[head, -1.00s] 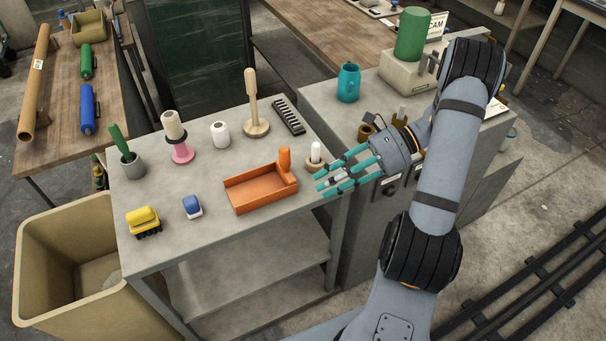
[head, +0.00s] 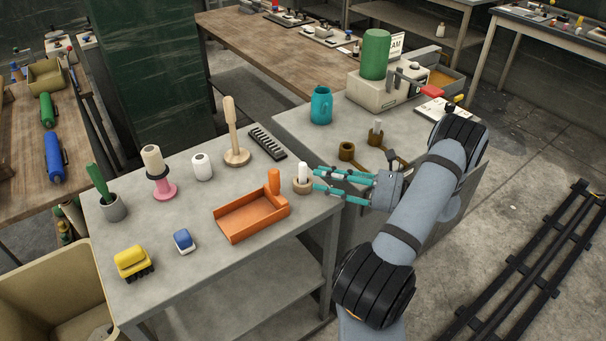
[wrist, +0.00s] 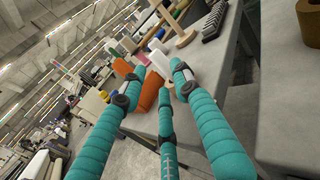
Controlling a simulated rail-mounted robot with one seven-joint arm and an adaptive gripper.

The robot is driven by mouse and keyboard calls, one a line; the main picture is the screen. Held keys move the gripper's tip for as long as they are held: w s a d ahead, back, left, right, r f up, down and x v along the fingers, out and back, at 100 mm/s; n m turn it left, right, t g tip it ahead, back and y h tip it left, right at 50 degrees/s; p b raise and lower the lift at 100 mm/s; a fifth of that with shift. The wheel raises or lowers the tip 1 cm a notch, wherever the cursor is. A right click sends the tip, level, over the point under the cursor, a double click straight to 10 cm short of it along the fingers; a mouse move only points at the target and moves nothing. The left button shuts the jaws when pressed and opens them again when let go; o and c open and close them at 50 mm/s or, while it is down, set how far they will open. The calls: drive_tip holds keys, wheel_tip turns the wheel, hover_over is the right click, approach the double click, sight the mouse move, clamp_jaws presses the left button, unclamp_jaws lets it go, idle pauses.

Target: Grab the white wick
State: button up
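The white wick (head: 303,172) stands upright in a small round wooden holder (head: 303,186) near the right edge of the grey table, just right of the orange tray (head: 252,216). My gripper (head: 316,180) has teal fingers, spread apart and pointing left at the wick. The fingertips are close to the holder's right side; whether they touch it I cannot tell. In the wrist view a white piece, apparently the wick (wrist: 160,62), shows between and beyond the spread fingertips, with an orange part (wrist: 150,90) beside it. Nothing is held.
A white spool (head: 202,167), a pink stand (head: 164,189), a wooden peg stand (head: 236,156) and a black rack (head: 267,142) stand behind the tray. A teal jug (head: 321,105) and brown holders (head: 347,151) are on the right bench.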

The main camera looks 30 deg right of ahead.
sight(305, 172)
drive_tip(key=p+x, duration=0.1)
drive_tip(key=x, duration=0.3)
drive_tip(key=shift+w+a+r, duration=0.1)
drive_tip(key=shift+w+a, duration=0.1)
drive_tip(key=shift+a, duration=0.05)
drive_tip(key=shift+c, duration=0.8)
drive_tip(key=c, duration=0.4)
drive_tip(key=shift+o, duration=0.2)
drive_tip(key=shift+r, duration=0.1)
